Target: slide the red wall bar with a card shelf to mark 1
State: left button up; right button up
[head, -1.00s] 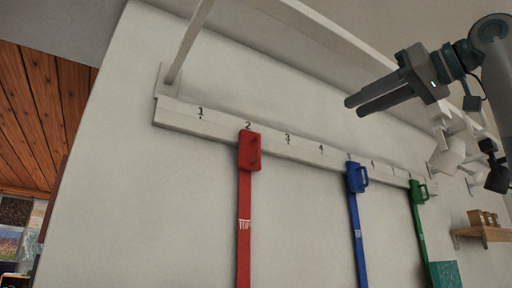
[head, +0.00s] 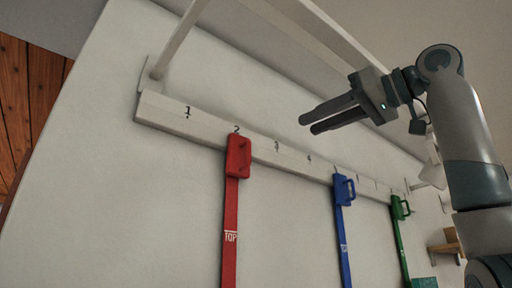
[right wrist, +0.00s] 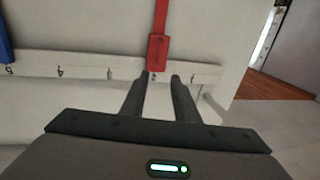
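The red wall bar (head: 231,215) hangs from the numbered white rail (head: 210,131), its red handle block (head: 238,157) just below mark 2. It carries a white "TOP" label, and its lower end is out of view. Mark 1 (head: 187,110) is to its left near the rail's end. My right gripper (head: 306,125) is open and empty, up and right of the red block and apart from it. In the right wrist view the red block (right wrist: 157,52) is beyond the gap between the open fingers (right wrist: 158,80). I cannot make out a card shelf. My left gripper is not in view.
A blue bar (head: 344,225) and a green bar (head: 400,240) hang further right on the rail. A white slanted strut (head: 183,38) and long beam (head: 330,40) rise above the rail. The rail between marks 1 and 2 is clear.

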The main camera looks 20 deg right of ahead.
jog(key=p, duration=0.7)
send_near(239, 155)
jog(key=x, duration=0.3)
jog(key=shift+w+a, duration=0.35)
jog(key=shift+w, duration=0.25)
grip_shut()
